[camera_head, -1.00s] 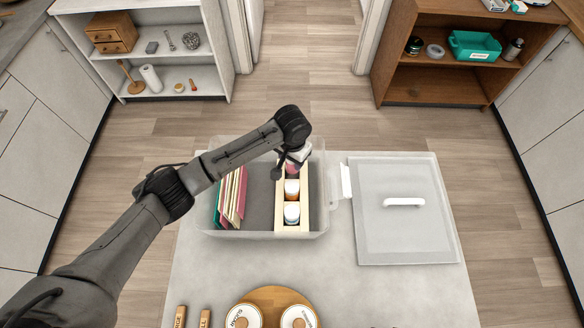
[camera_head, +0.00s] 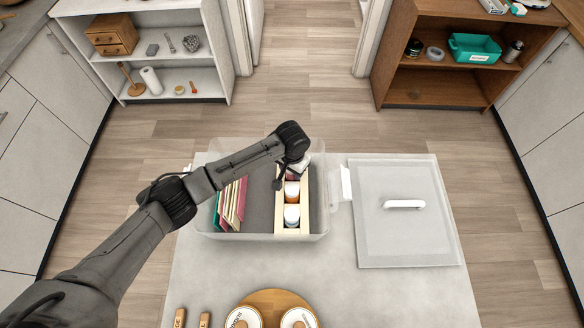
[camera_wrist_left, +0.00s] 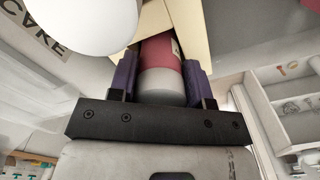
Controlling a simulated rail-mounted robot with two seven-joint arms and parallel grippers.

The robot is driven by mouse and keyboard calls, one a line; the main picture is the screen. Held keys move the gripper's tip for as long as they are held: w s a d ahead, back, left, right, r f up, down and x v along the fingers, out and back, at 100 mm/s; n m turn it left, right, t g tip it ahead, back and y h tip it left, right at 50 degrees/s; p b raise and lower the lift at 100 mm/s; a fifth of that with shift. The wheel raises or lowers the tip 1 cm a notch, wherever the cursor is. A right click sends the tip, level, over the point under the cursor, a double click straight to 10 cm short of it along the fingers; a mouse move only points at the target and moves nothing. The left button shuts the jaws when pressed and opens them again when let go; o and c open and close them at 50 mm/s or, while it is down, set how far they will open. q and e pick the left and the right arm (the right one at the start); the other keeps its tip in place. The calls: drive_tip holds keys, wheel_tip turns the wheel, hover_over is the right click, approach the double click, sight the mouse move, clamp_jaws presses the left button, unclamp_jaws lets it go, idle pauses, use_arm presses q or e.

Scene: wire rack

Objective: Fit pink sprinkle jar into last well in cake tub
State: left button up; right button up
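The pink sprinkle jar (camera_wrist_left: 162,52), with a grey-white cap, is between the purple fingers of my left gripper (camera_wrist_left: 160,80) in the wrist view. The fingers press its sides. Its far end reaches into the cream wooden rack (camera_wrist_left: 191,25); how deep it sits is hard to tell. In the head view my left gripper (camera_head: 298,168) is low over the far end of this rack (camera_head: 305,222), inside the clear cake tub (camera_head: 225,236). My arm hides most of the jar there. Two white-capped jars (camera_head: 292,212) stand in the nearer wells. My right gripper is out of view.
Coloured cards (camera_head: 232,205) stand at the left inside the tub. The tub's lid (camera_head: 405,235), with a white handle, lies on the table to the right. A round wooden board (camera_head: 273,297) with two white-topped jars is at the front.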

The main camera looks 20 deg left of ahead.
use_arm(q)
drive_tip(key=o, duration=0.5)
drive_tip(key=shift+c, duration=0.2)
drive_tip(key=shift+r, duration=0.3)
wheel_tip(320, 180, up, 10)
drive_tip(key=shift+r+p, duration=0.25)
drive_tip(key=shift+p, duration=0.1)
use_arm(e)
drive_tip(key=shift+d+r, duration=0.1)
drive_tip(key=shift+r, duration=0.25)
use_arm(q)
drive_tip(key=shift+r, duration=0.7)
drive_tip(key=shift+d, duration=0.1)
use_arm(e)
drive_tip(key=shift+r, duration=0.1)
